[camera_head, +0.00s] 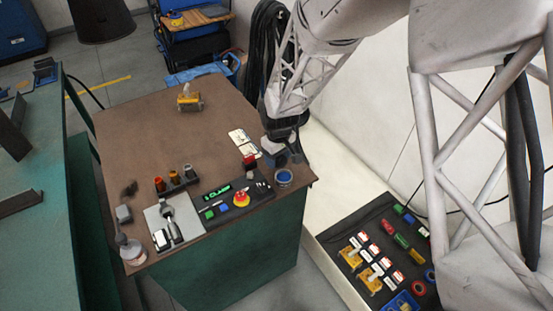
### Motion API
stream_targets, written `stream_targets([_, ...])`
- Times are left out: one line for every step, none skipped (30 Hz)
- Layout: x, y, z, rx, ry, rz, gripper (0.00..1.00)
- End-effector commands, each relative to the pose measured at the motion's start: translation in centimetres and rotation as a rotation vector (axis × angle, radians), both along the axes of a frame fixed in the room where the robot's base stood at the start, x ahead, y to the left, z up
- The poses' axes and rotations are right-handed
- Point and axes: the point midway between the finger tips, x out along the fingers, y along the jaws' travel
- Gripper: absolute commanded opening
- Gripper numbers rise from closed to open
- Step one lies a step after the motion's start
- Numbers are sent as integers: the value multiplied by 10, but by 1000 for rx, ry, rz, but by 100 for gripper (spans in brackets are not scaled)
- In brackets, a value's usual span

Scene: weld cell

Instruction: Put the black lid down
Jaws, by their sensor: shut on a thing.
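My gripper (282,157) is at the right edge of the brown table top (150,110), just behind a small round container with a blue inside (284,178). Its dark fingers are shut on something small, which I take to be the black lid. The lid is dark against the dark fingers, so its outline and its gap to the table cannot be told. The blue container stands upright near the table's right front corner.
A black panel with a red-yellow button (241,199) lies left of the gripper, with a red item (249,162) near it. White cards (241,140) lie behind. A yellow fixture (189,98) stands at the back. The table's middle is clear. A filled black tray (380,255) lies lower right.

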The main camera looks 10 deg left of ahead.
Motion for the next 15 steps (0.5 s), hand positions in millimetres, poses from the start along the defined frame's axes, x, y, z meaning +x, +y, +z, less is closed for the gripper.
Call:
stream_targets([6,3,-1,0,0,0,39])
stream_targets([9,5,-1,0,0,0,39])
stream_targets([12,7,-1,0,0,0,39])
stream_targets([14,8,-2,0,0,0,39])
stream_targets([15,8,-2,-1,1,0,39])
stream_targets([17,10,-3,-1,1,0,39])
stream_targets([19,10,-3,0,0,0,39])
stream_targets([19,11,-2,0,0,0,39])
stream_targets([20,11,-2,0,0,0,39])
stream_targets([21,11,-2,0,0,0,39])
stream_targets([21,11,-2,1,-1,0,39])
stream_targets([21,11,-2,1,-1,0,39])
stream_targets([21,11,-2,1,-1,0,39])
stream_targets([21,11,-2,1,-1,0,39])
stream_targets([21,11,-2,1,-1,0,39])
